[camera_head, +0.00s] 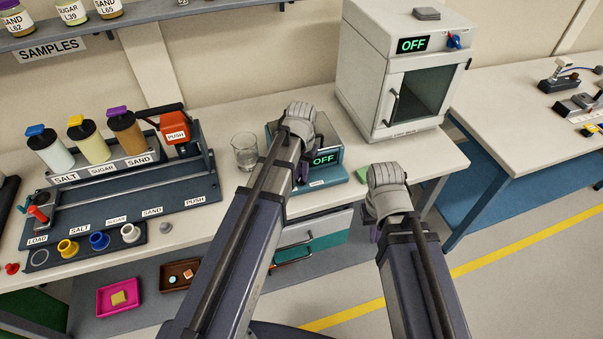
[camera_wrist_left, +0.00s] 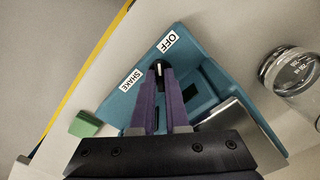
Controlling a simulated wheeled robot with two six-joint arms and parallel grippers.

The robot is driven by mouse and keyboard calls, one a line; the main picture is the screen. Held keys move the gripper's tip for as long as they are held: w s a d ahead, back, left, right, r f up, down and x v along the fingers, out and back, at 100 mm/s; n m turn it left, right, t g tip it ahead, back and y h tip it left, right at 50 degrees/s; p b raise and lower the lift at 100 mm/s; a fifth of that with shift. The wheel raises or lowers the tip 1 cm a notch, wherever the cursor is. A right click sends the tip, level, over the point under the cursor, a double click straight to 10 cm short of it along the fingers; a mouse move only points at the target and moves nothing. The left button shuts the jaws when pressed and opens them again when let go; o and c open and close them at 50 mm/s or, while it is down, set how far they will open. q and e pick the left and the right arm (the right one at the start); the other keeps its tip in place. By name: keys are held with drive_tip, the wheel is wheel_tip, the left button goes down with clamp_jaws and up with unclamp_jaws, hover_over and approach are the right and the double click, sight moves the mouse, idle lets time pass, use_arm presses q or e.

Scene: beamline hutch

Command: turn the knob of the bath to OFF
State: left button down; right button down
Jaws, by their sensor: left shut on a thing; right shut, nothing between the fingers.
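The bath (camera_head: 335,178) is a teal box on the bench, and its display reads OFF in green. In the left wrist view the bath (camera_wrist_left: 200,45) carries the labels OFF and SHAKE around a small dark knob (camera_wrist_left: 159,67) with a white mark. The mark points up the picture, toward the OFF label side. My left gripper (camera_wrist_left: 159,85) is shut on the knob, its purple fingers on either side of it. In the head view my left arm hides the knob. My right gripper (camera_head: 375,232) is shut and empty, in front of the bench, right of the bath.
A glass beaker (camera_head: 245,151) stands left of the bath. A green block (camera_head: 362,175) lies on its right. A white oven (camera_head: 395,75), display OFF, stands behind right. A dispenser rack (camera_head: 130,190) fills the bench's left. Drawers (camera_head: 300,237) are below.

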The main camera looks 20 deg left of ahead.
use_arm(q)
drive_tip(key=c, duration=1.2)
unclamp_jaws()
wheel_tip(320, 180, up, 8)
drive_tip(key=p, duration=0.8)
drive_tip(key=shift+f, duration=0.1)
drive_tip(key=s+d+m+y+b, duration=0.1)
drive_tip(key=s+d+m, duration=0.1)
drive_tip(key=s+d, duration=0.9)
drive_tip(key=s, duration=0.3)
drive_tip(key=shift+s+d+f, duration=0.25)
drive_tip(key=shift+d+f, duration=0.1)
